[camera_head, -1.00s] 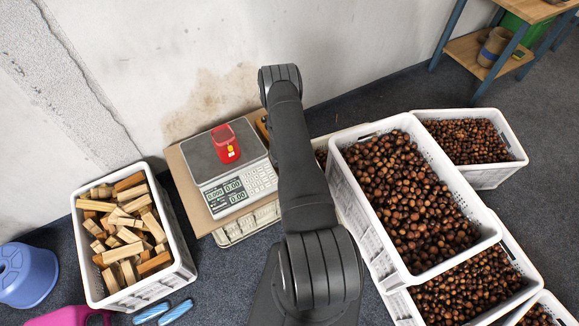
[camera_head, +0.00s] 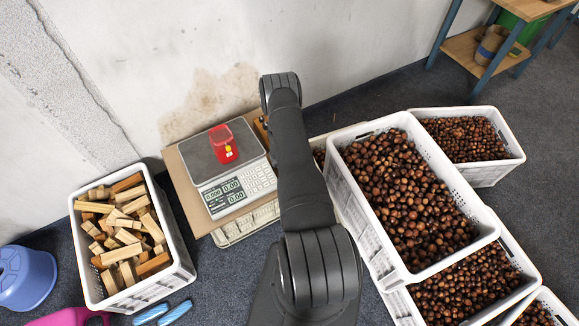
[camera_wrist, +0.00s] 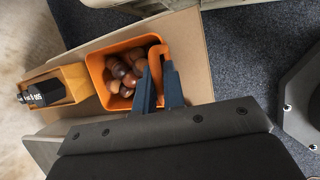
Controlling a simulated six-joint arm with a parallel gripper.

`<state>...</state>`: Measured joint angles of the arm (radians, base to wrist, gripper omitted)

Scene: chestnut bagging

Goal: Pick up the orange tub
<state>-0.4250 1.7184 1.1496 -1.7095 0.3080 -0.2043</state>
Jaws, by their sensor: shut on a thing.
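The orange tub (camera_wrist: 96,67) shows in the wrist view, with several brown chestnuts (camera_wrist: 130,68) in it. In the head view my arm hides the tub and the gripper.
In the head view a scale (camera_head: 215,181) with a red container (camera_head: 223,144) stands left of my arm. Chestnut crates (camera_head: 347,167) stand at the right, a crate of wood blocks (camera_head: 180,232) at the left.

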